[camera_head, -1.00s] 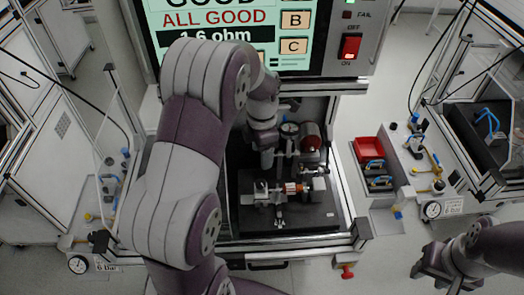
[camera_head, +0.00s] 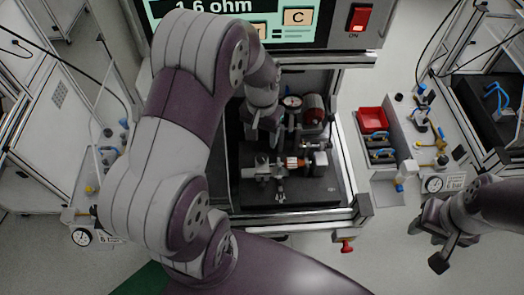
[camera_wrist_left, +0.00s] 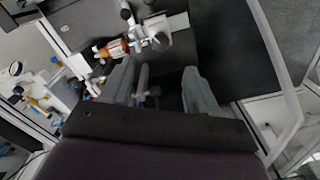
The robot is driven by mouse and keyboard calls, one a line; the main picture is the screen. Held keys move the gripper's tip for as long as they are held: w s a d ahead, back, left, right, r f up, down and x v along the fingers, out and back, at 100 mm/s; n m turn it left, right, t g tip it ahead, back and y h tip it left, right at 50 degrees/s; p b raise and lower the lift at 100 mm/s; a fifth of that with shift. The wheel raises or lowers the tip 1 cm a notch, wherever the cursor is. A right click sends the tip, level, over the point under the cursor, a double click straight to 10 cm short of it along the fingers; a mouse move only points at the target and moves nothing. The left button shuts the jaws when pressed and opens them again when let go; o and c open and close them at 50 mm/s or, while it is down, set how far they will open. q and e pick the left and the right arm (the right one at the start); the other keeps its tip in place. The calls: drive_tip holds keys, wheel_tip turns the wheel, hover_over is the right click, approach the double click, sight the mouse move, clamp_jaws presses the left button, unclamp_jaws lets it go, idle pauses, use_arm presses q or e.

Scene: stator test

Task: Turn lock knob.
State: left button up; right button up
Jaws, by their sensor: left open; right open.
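The stator part also shows in the left wrist view (camera_wrist_left: 110,50). I cannot single out the lock knob with certainty. A thin rod (camera_wrist_left: 142,80) shows between the left fingers, apart from both. My left gripper (camera_head: 262,132) points down at the back left of the fixture; its fingers (camera_wrist_left: 160,85) are spread and hold nothing. My right gripper (camera_head: 428,246) is open and empty, at the right, away from the fixture.
A red bin (camera_head: 372,120) stands to the right. The base plate's front right is clear.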

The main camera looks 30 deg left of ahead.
sight(262, 156)
use_arm(q)
wheel_tip(262, 156, down, 10)
drive_tip(key=shift+w+r+p, duration=0.1)
drive_tip(key=shift+w+p, duration=0.05)
drive_tip(key=shift+p, duration=0.65)
drive_tip(key=shift+a, duration=0.1)
drive_tip(key=c, duration=1)
drive_tip(key=n, duration=0.3)
drive_tip(key=shift+c, duration=0.2)
drive_tip(key=o, duration=1)
drive_tip(key=shift+o, duration=0.2)
